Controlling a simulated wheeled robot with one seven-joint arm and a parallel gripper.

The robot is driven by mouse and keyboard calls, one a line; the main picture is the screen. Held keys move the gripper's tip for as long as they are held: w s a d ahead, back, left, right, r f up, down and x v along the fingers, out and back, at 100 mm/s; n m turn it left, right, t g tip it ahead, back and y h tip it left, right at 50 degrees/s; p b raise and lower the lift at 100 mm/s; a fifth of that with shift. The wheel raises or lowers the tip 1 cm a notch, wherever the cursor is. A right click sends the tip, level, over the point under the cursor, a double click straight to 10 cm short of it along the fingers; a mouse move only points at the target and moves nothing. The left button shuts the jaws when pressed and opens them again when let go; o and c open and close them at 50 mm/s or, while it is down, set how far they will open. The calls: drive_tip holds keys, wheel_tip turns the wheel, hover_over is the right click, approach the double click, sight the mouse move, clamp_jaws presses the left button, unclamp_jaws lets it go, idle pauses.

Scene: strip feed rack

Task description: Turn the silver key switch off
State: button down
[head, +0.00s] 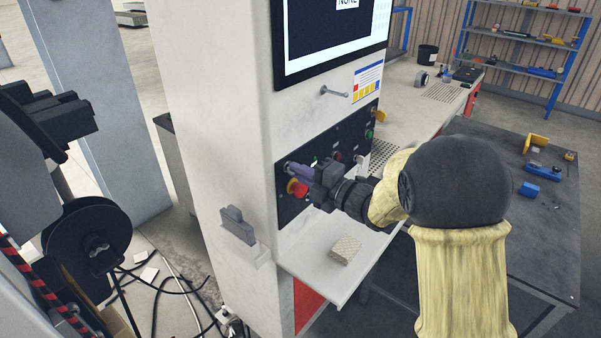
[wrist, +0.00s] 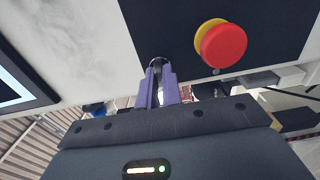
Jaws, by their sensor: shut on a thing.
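The black control panel (head: 340,150) is on the front of the white cabinet. My gripper (head: 289,166) reaches its left part, and its purple fingers point at the panel. In the wrist view, my gripper (wrist: 158,76) is shut on the silver key switch (wrist: 158,61), of which only a small dark, shiny part shows at the fingertips. The fingers hide most of the key, so I cannot tell which way it is turned. In the head view the switch is hidden behind the fingers.
A red emergency button (wrist: 222,46) on a yellow base sits close beside the fingers; it also shows in the head view (head: 297,188). A screen (head: 335,35) is above. A beige block (head: 345,249) lies on the white shelf (head: 310,262) below. Several small buttons are at the panel's right.

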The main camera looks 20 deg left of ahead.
drive_tip(key=shift+m, duration=0.3)
drive_tip(key=shift+m+p, duration=1.75)
drive_tip(key=shift+m, duration=6.95)
drive_tip(key=c, duration=1.6)
unclamp_jaws()
drive_tip(key=shift+o, duration=0.2)
